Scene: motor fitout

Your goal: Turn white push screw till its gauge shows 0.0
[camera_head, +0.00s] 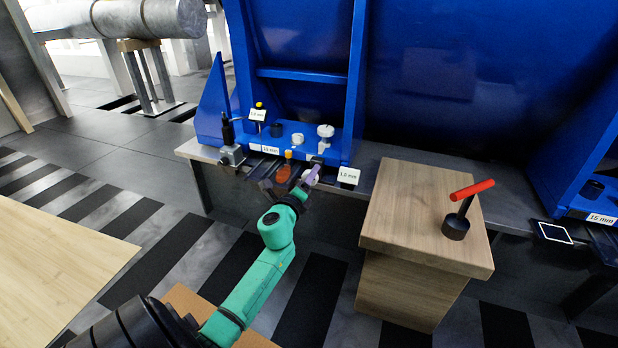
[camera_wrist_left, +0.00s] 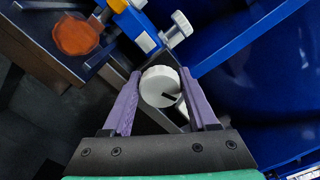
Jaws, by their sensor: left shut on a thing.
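The white push screw shows as a round white knob with a dark mark (camera_wrist_left: 160,84) in the left wrist view. It sits between the two purple fingers of my left gripper (camera_wrist_left: 162,92), which is shut on it. In the head view the gripper (camera_head: 308,178) is at the front edge of the blue machine foot, and its fingers and wrist largely hide the screw. Just right of it, a white gauge label (camera_head: 348,176) seems to read 1.8 mm, in small print. My right gripper is not in view.
A second small gauge (camera_head: 257,114) and other knobs, including a white one (camera_head: 325,131), stand on the blue foot (camera_head: 345,130). A wooden block (camera_head: 405,222) bears a red-handled tool (camera_head: 471,190) on the right.

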